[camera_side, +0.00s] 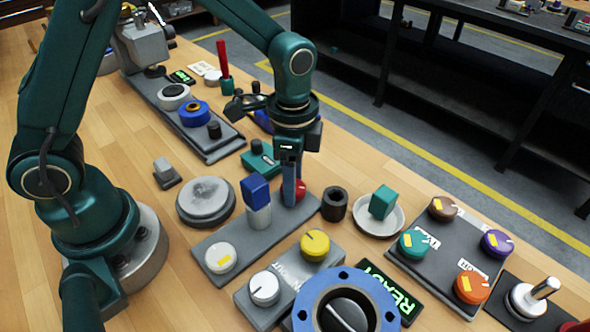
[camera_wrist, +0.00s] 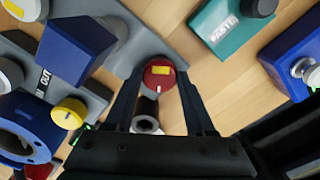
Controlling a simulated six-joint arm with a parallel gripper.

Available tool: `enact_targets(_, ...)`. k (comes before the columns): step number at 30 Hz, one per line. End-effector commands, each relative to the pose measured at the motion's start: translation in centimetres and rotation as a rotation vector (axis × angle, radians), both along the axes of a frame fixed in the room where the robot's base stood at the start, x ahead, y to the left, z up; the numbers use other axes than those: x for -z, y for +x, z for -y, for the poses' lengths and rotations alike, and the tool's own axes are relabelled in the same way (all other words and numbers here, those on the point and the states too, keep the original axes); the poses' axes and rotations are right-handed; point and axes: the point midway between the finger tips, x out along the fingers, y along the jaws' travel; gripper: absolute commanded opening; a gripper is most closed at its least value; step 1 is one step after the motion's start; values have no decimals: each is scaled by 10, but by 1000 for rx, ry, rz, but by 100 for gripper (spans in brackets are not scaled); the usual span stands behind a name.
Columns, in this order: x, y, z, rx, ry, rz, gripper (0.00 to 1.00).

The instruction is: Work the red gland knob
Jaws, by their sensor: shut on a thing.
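The red gland knob (camera_wrist: 159,77) is round, with a yellow patch and a white mark on its top. It sits between my two fingertips in the wrist view. In the side view the red knob (camera_side: 301,189) is partly hidden behind a finger, at the far right end of a grey plate (camera_side: 238,238). My gripper (camera_side: 292,188) points straight down and is shut on the knob. The same plate carries a blue block on a pale cylinder (camera_side: 257,202) and a white knob (camera_side: 221,257).
Close to the right of my gripper stand a dark hollow cylinder (camera_side: 335,204) and a dish (camera_side: 379,221) holding a green block. A yellow knob (camera_side: 315,244) and a blue flange (camera_side: 346,303) are in front. A panel with several coloured knobs (camera_side: 445,254) lies farther right.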

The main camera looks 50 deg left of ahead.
Motion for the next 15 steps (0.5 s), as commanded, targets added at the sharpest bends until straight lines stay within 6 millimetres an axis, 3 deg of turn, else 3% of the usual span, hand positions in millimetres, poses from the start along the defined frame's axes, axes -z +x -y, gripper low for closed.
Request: enact_targets(15,0,-1,0,374,1,-3,0)
